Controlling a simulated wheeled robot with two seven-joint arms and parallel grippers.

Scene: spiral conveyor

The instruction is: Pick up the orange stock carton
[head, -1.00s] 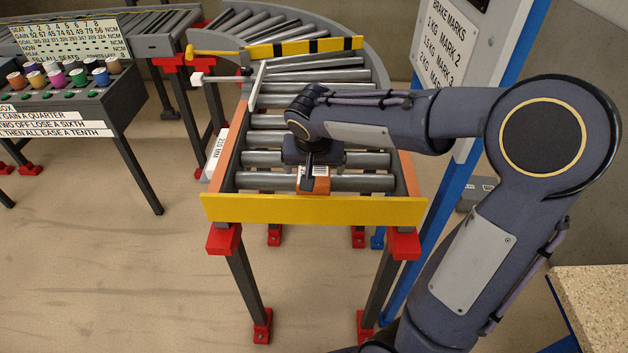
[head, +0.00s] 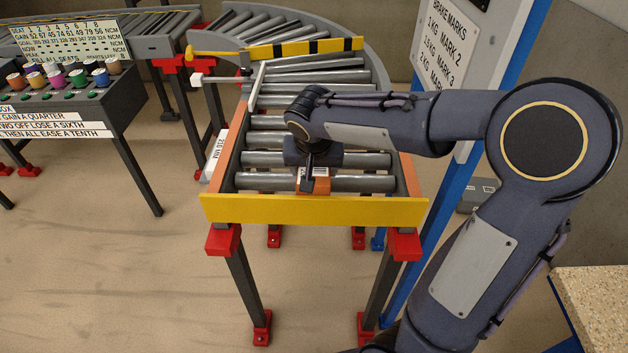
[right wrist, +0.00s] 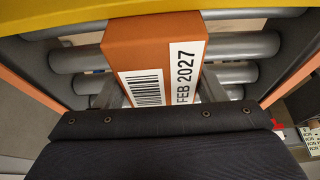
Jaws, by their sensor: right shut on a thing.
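The orange stock carton (head: 322,184) sits at the near end of the roller conveyor, just behind the yellow end plate. Most of it is hidden under my right gripper in the head view. In the right wrist view the carton (right wrist: 150,50) shows its orange top with a white barcode label reading "FEB 2027". My right gripper (head: 308,182) points down at it, with a finger on each side of the carton, shut on it. From these views I cannot tell whether the carton is clear of the rollers. My left gripper is not in view.
The yellow end plate (head: 315,211) closes the conveyor's near end, and orange side rails (head: 228,150) flank the rollers. A yellow-and-black bar (head: 305,47) crosses the curve behind. A control box with coloured knobs (head: 60,100) stands left. A blue post (head: 478,150) stands right.

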